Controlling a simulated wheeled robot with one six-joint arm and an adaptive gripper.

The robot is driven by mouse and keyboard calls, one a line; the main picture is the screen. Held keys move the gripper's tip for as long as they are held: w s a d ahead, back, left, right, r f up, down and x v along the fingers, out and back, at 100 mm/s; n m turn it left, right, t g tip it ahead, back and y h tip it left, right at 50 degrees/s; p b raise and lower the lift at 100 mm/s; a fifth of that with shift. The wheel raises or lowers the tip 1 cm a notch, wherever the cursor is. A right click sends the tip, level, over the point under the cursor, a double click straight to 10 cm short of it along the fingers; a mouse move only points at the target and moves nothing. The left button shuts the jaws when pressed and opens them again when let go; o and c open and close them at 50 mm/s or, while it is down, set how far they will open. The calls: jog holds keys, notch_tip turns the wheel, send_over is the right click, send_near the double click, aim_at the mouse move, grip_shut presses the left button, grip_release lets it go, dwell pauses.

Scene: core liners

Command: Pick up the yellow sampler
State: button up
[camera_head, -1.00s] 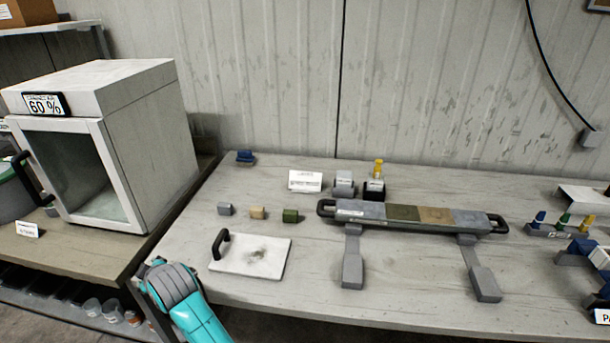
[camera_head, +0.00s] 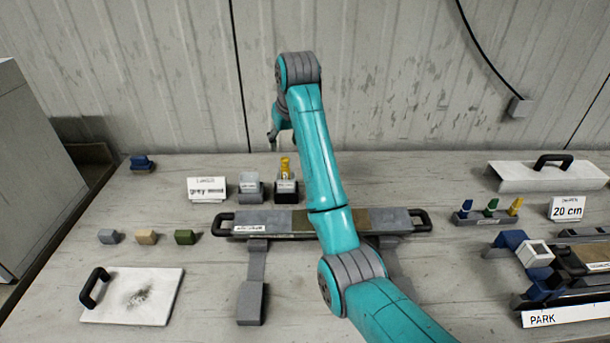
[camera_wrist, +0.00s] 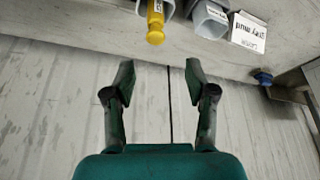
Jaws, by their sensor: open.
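The yellow sampler (camera_head: 285,168) stands upright in a dark holder (camera_head: 286,196) at the back of the table, behind the long core tray. It also shows at the top of the wrist view (camera_wrist: 155,25), its round end pointing toward my fingers. My gripper (camera_wrist: 160,77) is open and empty, its two fingers apart on either side of the sampler's line and short of it. In the head view, my gripper (camera_head: 272,137) is partly hidden by the arm and appears above and slightly left of the sampler.
A light grey holder (camera_head: 250,188) and a "grey mud" card (camera_head: 207,189) stand left of the sampler. The core tray (camera_head: 245,225) lies in front, under my arm. A small rack (camera_head: 485,218) holds blue, green and yellow pieces at right. The wall is close behind.

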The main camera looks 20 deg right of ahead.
aim_at(285, 159)
jog(key=shift+s+d+f+x, duration=0.1)
jog(key=shift+s+x, duration=0.05)
jog(key=shift+x, duration=1.65)
jog(key=shift+s+d+f+x, duration=0.1)
jog(key=shift+s+x, duration=0.1)
jog(key=shift+x, duration=1.55)
jog(key=shift+s+d+x, duration=0.1)
jog(key=shift+s+x, duration=0.05)
jog(key=shift+x, duration=1.65)
grip_shut()
